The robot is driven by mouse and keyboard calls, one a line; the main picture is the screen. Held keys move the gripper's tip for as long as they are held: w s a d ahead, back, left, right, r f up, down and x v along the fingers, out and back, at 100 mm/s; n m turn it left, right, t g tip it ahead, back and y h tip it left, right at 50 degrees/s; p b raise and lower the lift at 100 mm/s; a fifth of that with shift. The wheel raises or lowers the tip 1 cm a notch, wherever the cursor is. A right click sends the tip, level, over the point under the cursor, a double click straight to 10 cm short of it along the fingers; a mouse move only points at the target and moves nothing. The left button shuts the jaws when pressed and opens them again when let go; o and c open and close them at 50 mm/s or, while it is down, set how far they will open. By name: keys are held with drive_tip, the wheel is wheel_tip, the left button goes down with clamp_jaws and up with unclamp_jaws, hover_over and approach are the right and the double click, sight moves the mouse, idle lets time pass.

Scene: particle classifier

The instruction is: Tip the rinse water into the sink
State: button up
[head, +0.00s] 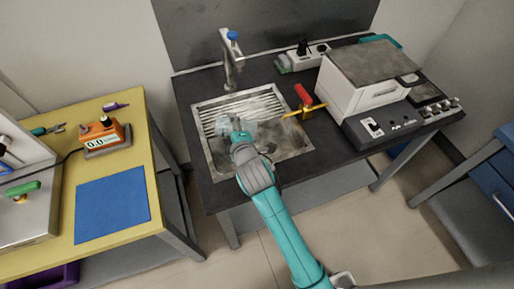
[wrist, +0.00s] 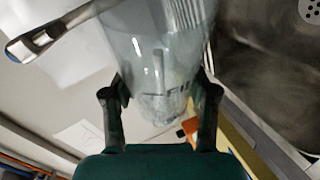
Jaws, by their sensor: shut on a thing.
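A clear see-through vessel (head: 222,126) is over the left part of the metal sink (head: 265,152) in the head view. My gripper (head: 238,136) is shut on this vessel. In the wrist view the vessel (wrist: 158,45) sits between the two dark fingers of my gripper (wrist: 160,108). It looks tilted, but I cannot tell how far. Water in it or running from it cannot be made out. The sink basin (wrist: 255,75) with its round drain (wrist: 311,10) shows at the right of the wrist view.
A tap (head: 229,65) with a blue knob stands behind the sink. A red-handled brass tool (head: 305,100) lies at the sink's right edge, beside a white box-shaped device (head: 365,85). A yellow table (head: 163,200) with a blue mat (head: 112,205) and an orange meter (head: 103,134) stands left.

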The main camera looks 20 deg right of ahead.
sight(241, 123)
drive_tip(key=shift+s+d+r+m+t+y, duration=0.2)
drive_tip(key=shift+d+r+m+t+y, duration=0.25)
drive_tip(key=shift+r+m+t, duration=0.35)
idle(1.2)
drive_tip(key=shift+s+d+r+m+t+y+p, duration=0.2)
drive_tip(key=shift+d+r+m+t+p, duration=0.15)
drive_tip(key=shift+d+m, duration=0.3)
drive_tip(key=shift+s+d+r+m+t+y+p, duration=0.1)
drive_tip(key=shift+s+d+r+m+t+p, duration=0.2)
drive_tip(key=shift+m, duration=0.55)
idle(1.4)
drive_tip(key=shift+w, duration=0.1)
idle(0.7)
